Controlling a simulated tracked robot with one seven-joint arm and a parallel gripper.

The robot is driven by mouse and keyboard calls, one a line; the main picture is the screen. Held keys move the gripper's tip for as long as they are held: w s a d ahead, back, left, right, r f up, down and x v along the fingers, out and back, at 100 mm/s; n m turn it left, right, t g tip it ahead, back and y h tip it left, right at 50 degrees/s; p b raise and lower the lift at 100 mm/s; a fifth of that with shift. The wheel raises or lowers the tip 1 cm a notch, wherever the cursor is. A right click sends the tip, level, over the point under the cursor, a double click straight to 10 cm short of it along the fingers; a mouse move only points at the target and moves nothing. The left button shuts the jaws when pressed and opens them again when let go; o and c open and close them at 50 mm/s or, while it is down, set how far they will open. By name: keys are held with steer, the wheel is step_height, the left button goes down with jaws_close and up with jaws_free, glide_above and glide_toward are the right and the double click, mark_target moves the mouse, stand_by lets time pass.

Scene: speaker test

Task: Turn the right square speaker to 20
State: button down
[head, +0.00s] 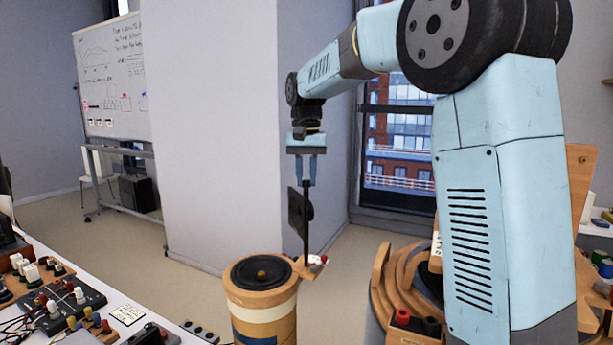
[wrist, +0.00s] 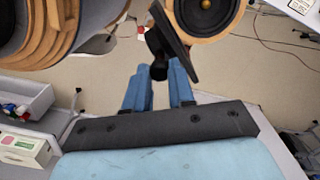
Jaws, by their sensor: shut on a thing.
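My gripper (head: 308,182) points down in the head view, above and slightly right of a round wooden speaker (head: 263,308) with a black cone. Its blue fingers (wrist: 160,88) show in the wrist view, shut on a dark object (head: 307,230). This object has a thin rod hanging down and a dark flat part at its left. In the wrist view the dark object (wrist: 170,38) lies partly over the round speaker's cone (wrist: 205,12). I cannot make out a square speaker or a dial reading of 20.
Curved wooden pieces (head: 390,268) stand at the right, partly behind my arm; layered wood (wrist: 50,35) also shows top left in the wrist view. A bench with knobbed boxes (head: 68,300) is at the lower left. A pale pillar (head: 220,130) stands behind.

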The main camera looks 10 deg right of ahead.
steer(key=shift+n, duration=2)
steer(key=c, duration=1)
jaws_free()
steer(key=shift+o, duration=0.2)
step_height(320, 180, up, 14)
steer(key=shift+f, duration=0.15)
